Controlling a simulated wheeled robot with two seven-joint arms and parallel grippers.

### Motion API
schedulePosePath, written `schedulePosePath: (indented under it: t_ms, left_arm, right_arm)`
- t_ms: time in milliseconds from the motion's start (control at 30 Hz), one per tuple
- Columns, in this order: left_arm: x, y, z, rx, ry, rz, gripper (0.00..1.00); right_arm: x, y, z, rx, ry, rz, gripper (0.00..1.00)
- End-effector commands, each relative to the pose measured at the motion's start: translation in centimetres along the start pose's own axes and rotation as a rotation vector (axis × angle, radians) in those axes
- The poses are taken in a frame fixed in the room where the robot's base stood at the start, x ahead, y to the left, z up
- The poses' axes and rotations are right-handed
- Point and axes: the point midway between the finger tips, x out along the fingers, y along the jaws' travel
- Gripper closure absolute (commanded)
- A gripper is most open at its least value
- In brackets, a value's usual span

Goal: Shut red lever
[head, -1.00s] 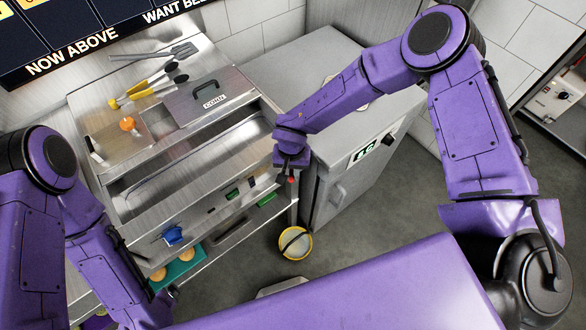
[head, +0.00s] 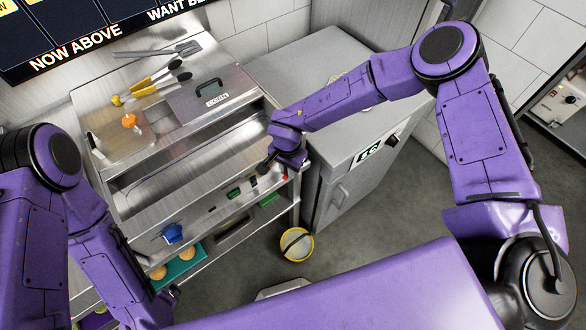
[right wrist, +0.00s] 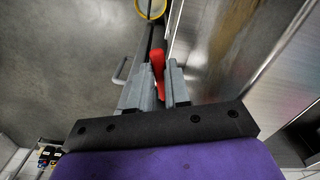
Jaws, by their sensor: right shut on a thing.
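The red lever (right wrist: 158,66) shows between the two grey fingers of my right gripper (right wrist: 157,82) in the right wrist view. The fingers are shut on it. In the head view, my right gripper (head: 267,166) is at the right end of the steel counter's front. A small bit of the red lever (head: 284,177) shows just below the wrist there; the rest is hidden. My left gripper (head: 170,292) is low at the left, partly hidden by my own arm, and its fingers are unclear.
The steel counter (head: 150,212) has an open trough, a lidded bin, tongs and a spatula. A blue item (head: 173,233) is on its front. A grey cabinet (head: 335,190) stands at the right.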

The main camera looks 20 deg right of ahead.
Motion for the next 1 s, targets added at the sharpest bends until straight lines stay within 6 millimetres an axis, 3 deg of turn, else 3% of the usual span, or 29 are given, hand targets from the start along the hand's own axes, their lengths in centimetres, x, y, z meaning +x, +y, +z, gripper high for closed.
schedulePosePath:
  t_ms: [500, 1000]
  left_arm:
    - [1.2, 0.1, 0.5, 0.000, 0.000, 0.000, 0.00]
    - [1.4, 0.1, 0.6, 0.000, 0.000, 0.000, 0.00]
  right_arm:
    - [-0.1, -1.6, -0.2, 0.325, -0.001, -0.008, 1.00]
    - [-0.2, -1.9, -0.3, 0.386, -0.002, -0.009, 1.00]
